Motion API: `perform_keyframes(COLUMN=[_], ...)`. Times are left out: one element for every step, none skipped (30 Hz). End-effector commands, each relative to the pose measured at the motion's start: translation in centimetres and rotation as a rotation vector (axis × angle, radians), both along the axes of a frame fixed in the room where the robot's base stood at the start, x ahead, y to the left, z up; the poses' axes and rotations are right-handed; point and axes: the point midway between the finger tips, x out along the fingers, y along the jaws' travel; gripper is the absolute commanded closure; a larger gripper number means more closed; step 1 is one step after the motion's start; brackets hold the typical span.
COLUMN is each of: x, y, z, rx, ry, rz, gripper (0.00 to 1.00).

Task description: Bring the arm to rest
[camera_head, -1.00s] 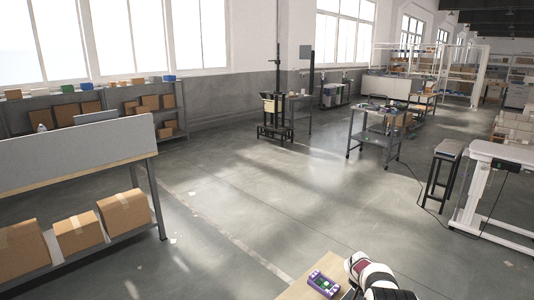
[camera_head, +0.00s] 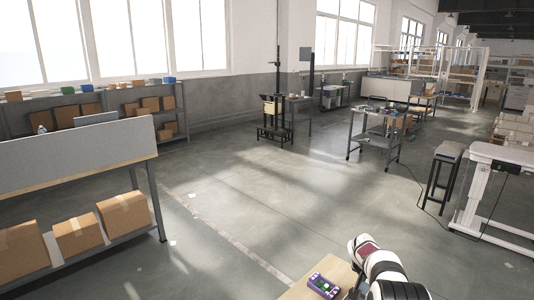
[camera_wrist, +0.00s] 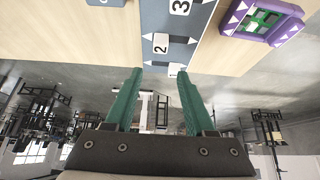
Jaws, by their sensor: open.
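My arm shows at the bottom right of the head view as white links with dark bands, beside the corner of a wooden table (camera_head: 318,275). My gripper (camera_wrist: 158,73) shows in the wrist view with its two green fingers apart and nothing between them. In that view, the fingertips overlap the edge of a grey-blue strip (camera_wrist: 168,22) with numbered white labels on the wooden top. The gripper's fingers are not visible in the head view.
A purple device (camera_head: 323,285) lies on the table near my arm; it also shows in the wrist view (camera_wrist: 262,20). A workbench with cardboard boxes (camera_head: 78,233) stands left. A white-framed table (camera_head: 495,190) stands right.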

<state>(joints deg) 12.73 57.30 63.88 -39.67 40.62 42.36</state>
Motion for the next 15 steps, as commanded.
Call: perform_keyframes(x=[0.0, 0.0, 0.0, 0.0, 0.0, 0.0, 0.0, -0.2, -0.7, -1.4, -2.5, -4.5, -6.6, -8.9, -12.4], y=[0.0, 0.0, 0.0, 0.0, 0.0, 0.0, 0.0, 0.2, 0.7, 1.3, 2.1, 3.6, 4.9, 6.4, 8.4], z=[0.1, 0.1, 0.1, 0.1, 0.1, 0.1, 0.1, 0.4, 1.3, 2.4, 3.9, 6.1, 7.8, 9.4, 11.3], rx=[0.0, 0.0, 0.0, 0.0, 0.0, 0.0, 0.001, 0.003, 0.008, 0.016, 0.026, 0.047, 0.068, 0.091, 0.123], ry=[0.0, 0.0, 0.0, 0.0, 0.0, 0.0, 0.001, 0.002, 0.009, 0.02, 0.035, 0.062, 0.089, 0.116, 0.154], rz=[0.0, 0.0, 0.0, 0.0, 0.0, 0.0, 0.0, 0.001, 0.002, 0.006, 0.012, 0.021, 0.03, 0.042, 0.06], gripper=[0.45, 0.45, 0.45, 0.45, 0.45, 0.45, 0.45, 0.45, 0.45, 0.45, 0.45, 0.45, 0.45, 0.45, 0.45])
